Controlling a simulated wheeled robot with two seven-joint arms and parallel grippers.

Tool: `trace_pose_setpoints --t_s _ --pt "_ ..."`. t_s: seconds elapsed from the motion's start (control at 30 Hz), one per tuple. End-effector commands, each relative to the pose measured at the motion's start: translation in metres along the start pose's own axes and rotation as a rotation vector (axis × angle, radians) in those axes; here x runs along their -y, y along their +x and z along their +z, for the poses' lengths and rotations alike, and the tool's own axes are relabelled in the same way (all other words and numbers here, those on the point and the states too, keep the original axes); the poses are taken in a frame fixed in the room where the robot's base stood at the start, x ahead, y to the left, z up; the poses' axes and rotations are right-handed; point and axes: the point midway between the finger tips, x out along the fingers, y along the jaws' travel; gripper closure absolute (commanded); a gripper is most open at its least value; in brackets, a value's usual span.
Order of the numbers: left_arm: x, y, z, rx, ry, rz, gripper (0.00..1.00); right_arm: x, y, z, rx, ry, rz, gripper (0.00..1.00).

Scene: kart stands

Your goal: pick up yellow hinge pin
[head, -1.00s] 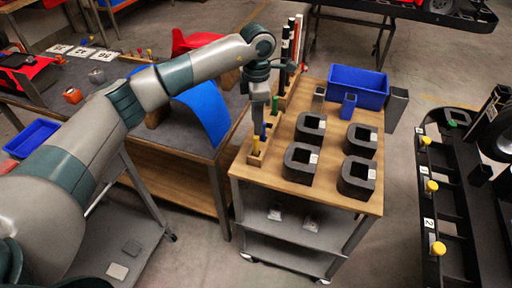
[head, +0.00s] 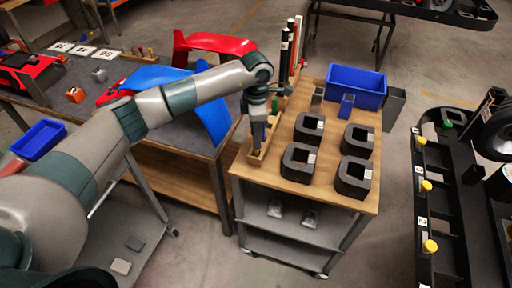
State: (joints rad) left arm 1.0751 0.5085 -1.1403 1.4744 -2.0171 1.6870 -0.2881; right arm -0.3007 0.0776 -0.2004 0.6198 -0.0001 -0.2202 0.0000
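A wooden pin holder (head: 254,159) stands along the left edge of the wooden cart top. The yellow hinge pin stands upright in its near end, mostly hidden behind my gripper; only a small yellow bit shows low down. My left gripper (head: 258,143) points down right at the pin, its fingers low over the holder. Whether the fingers are closed around the pin cannot be told. A blue pin (head: 264,132) stands just behind the gripper, and a green pin (head: 275,104) farther back. My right gripper is not in view.
Several black U-shaped blocks (head: 301,163) stand on the cart right of the holder. A blue bin (head: 356,87) is at the back, with tall dark cylinders (head: 284,56) at the back left. A black frame with yellow knobs (head: 427,185) is at the right.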

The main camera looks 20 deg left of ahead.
Motion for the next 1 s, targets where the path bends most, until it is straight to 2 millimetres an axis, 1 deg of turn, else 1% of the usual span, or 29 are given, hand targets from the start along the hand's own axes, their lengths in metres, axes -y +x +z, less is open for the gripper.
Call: trace_pose_setpoints --t_s 0.37,0.4,0.43,0.53,0.87,1.0 --pt "0.0 0.0002 0.0002 0.0 0.0 0.0 0.64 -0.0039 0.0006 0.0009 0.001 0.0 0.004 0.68" --pt "0.0 0.0002 0.0002 0.0 0.0 0.0 0.69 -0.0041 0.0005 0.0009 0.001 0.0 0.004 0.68" --pt "0.0 0.0002 0.0002 0.0 0.0 0.0 0.76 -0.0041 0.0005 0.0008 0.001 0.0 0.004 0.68" --pt "0.0 0.0001 0.0002 0.0 0.0 0.0 1.0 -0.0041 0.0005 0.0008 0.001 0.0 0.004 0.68" --pt "-0.0001 -0.0004 0.0004 0.001 0.0 0.0 1.0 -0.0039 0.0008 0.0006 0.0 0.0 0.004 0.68" --pt "-0.0006 -0.0033 0.0005 0.001 0.0 0.002 1.0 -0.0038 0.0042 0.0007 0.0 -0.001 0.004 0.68"
